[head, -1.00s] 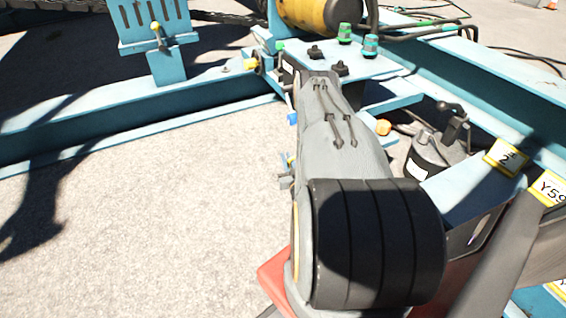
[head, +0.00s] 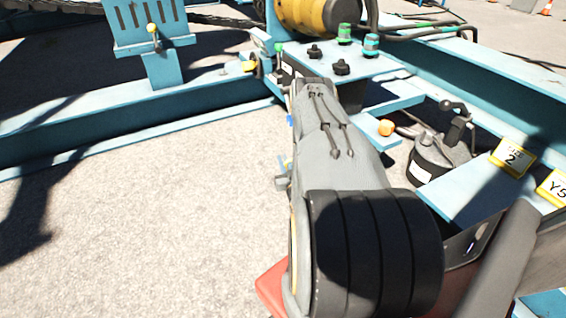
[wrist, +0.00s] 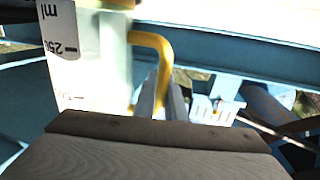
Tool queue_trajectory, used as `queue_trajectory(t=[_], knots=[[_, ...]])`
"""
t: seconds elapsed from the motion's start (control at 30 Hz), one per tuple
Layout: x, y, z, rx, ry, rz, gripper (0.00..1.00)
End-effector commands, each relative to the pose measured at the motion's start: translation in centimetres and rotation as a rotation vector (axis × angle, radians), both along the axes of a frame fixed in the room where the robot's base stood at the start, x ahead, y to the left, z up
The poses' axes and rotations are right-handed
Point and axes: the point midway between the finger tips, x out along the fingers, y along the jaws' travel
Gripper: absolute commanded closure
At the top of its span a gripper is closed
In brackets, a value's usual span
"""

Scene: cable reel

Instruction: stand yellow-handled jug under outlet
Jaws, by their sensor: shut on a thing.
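In the wrist view the white jug (wrist: 85,70) with dark volume marks stands out at the left, and its yellow handle (wrist: 158,50) bends down beside it. In the head view my own arm hides the gripper and nearly all of the jug. I cannot pick out the outlet for certain in either view.
A blue steel frame runs along the back (head: 120,115) and the right side. A blue plate (head: 335,66) carries black and green-capped fittings near a yellow cylinder (head: 305,14). A grey pot with a lever (head: 440,155) stands at the right. Open concrete lies at the left.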

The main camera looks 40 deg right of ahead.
Motion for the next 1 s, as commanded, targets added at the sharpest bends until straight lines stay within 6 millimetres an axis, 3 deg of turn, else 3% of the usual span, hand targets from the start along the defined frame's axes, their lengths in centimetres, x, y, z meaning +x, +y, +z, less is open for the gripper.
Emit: queue_trajectory(t=[0.07,0.1,0.2,0.57,0.73,1.0], knots=[[0.0,0.0,-0.2,0.000,0.000,0.000,1.00],[0.0,0.0,-0.3,0.000,0.000,0.000,0.86],[0.0,0.0,-0.2,0.000,0.000,0.000,0.70],[-0.3,0.1,0.1,0.001,0.002,0.000,0.70],[-2.5,1.1,0.2,0.004,0.003,-0.001,0.70],[-7.7,3.5,0.2,0.004,0.003,-0.002,0.70]])
